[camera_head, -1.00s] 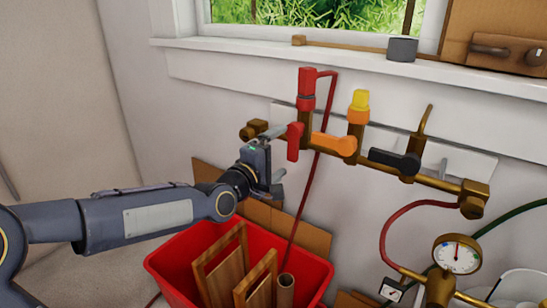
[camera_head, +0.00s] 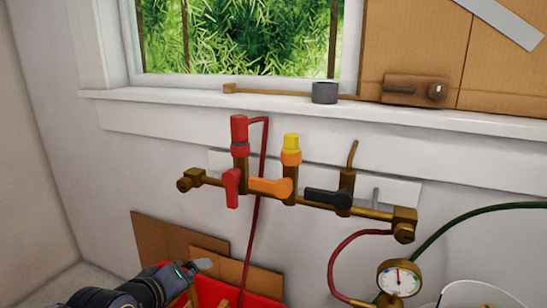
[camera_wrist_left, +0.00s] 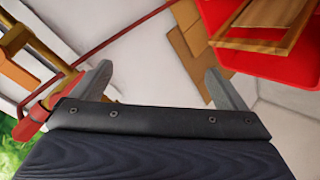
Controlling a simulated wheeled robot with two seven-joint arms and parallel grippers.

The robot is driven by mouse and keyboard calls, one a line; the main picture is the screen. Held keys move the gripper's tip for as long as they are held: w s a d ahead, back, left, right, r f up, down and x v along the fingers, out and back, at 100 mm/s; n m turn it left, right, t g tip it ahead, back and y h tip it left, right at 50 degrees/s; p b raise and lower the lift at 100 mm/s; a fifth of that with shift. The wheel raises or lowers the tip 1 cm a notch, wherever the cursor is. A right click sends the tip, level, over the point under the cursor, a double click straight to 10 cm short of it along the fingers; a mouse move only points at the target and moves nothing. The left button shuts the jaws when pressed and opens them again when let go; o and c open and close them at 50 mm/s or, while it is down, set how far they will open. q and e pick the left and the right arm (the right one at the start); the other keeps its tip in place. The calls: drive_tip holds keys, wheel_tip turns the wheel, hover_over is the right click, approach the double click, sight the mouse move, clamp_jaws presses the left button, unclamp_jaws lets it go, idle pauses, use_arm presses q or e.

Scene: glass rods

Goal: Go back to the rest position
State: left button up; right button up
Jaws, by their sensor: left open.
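My left gripper (camera_head: 188,269) is low in the head view, below the pipe manifold and apart from it. In the left wrist view its two fingers (camera_wrist_left: 160,85) are spread wide with nothing between them. The brass manifold (camera_head: 322,203) is fixed to the wall. It carries a red valve handle (camera_head: 232,188) pointing down, and an orange handle (camera_head: 270,187) and a black handle (camera_head: 322,197) lying sideways. My right gripper is in neither current view.
A red bin (camera_head: 213,290) with wooden frames stands below, partly hidden by my left arm. Cardboard sheets (camera_head: 170,243) lean on the wall. A pressure gauge (camera_head: 399,278) and a red hose (camera_head: 340,262) are at lower right.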

use_arm(q)
drive_tip(key=s+f+m+g+h+p, duration=0.1)
drive_tip(key=s+f+m+g, duration=0.2)
drive_tip(key=s, duration=0.7)
drive_tip(key=s+f+m+g+h+p, duration=0.1)
drive_tip(key=s+f+m+g, duration=0.15)
drive_tip(key=s, duration=0.75)
wheel_tip(320, 180, up, 25)
drive_tip(key=p, duration=2.4)
drive_tip(key=shift+w+a, duration=0.15)
drive_tip(key=shift+a, duration=0.25)
drive_tip(key=shift+f+m, duration=0.1)
drive_tip(key=shift+m, duration=0.15)
